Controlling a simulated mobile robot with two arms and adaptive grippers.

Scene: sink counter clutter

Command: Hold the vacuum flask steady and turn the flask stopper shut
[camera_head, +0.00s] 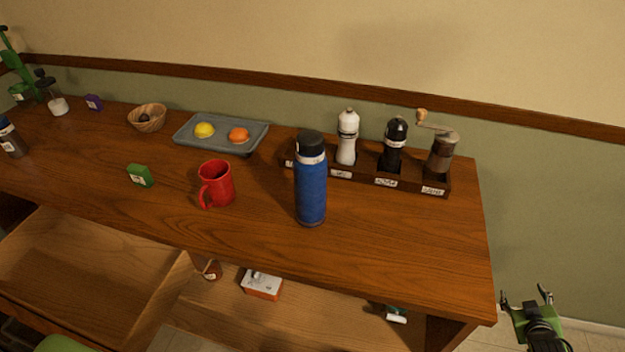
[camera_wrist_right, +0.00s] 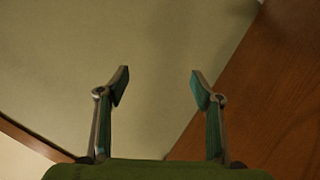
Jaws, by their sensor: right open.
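My right gripper (camera_head: 526,294) is open and empty, off the counter's right end and well away from the flask. In the right wrist view its two fingers (camera_wrist_right: 160,80) are spread apart with nothing between them. My left gripper is not in view; a green shape at the lower left edge may be part of my arm.
A red mug (camera_head: 217,186) stands left of the flask. Behind it is a rack (camera_head: 411,185) with a white mill, a black mill and a crank grinder. A grey tray (camera_head: 188,141) holds a lemon and an orange. The counter's right end is bare.

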